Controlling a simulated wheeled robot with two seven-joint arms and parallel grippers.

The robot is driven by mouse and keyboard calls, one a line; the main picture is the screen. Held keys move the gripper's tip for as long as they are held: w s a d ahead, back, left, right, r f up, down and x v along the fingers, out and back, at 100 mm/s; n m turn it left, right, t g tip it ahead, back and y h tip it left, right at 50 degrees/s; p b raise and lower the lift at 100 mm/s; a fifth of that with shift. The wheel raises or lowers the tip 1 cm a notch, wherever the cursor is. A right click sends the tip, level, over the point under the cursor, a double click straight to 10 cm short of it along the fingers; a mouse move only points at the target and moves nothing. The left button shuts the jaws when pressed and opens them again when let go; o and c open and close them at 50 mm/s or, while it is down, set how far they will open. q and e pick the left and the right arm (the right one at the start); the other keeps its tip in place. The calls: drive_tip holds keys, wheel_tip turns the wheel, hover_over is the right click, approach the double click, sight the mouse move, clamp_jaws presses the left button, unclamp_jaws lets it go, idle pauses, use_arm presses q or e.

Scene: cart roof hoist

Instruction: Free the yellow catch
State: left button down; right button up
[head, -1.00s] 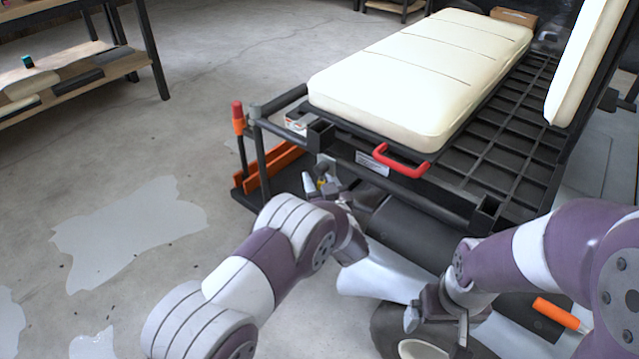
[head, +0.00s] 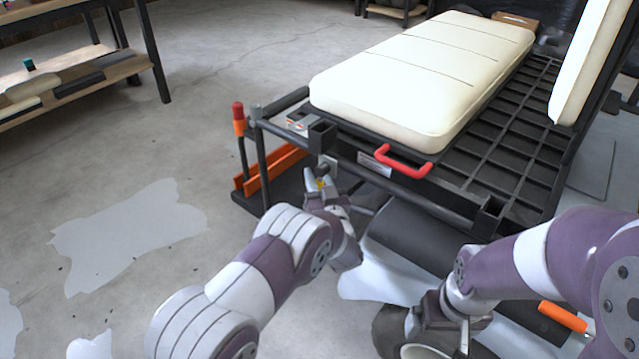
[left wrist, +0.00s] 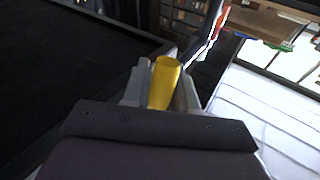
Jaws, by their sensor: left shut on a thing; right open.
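The yellow catch (left wrist: 164,82) is a small yellow piece between the fingers of my left gripper (left wrist: 160,92) in the left wrist view. In the head view only a speck of the yellow catch (head: 321,184) shows, below the front left corner of the cart frame. My left gripper (head: 319,181) is shut on it. My right gripper (head: 436,330) is open and empty, low in front of the cart near a dark wheel. What the catch joins to is hidden.
The cart carries a cream cushion (head: 425,80) and a red handle (head: 403,163) on its front edge. A red-topped lever (head: 239,120) and orange bars (head: 275,168) stand at its left. An orange grip (head: 562,316) lies right of my right gripper. The left floor is open.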

use_arm(q)
drive_tip(key=shift+w+a+r+m+t+h+b, duration=0.1)
drive_tip(key=shift+w+a+r+m+t+b, duration=0.1)
drive_tip(key=shift+m+t+b, duration=0.4)
drive_tip(key=shift+w+a+r+m+t+h+b, duration=0.15)
drive_tip(key=shift+a+r+m+t+b, duration=0.2)
drive_tip(key=shift+m+t, duration=0.35)
drive_tip(key=shift+w+a+r+m+t+h+b, duration=0.1)
drive_tip(key=shift+w+m+t+b, duration=0.05)
drive_tip(key=shift+m+t+b, duration=0.5)
drive_tip(key=c, duration=1)
unclamp_jaws()
drive_tip(key=shift+o, duration=0.2)
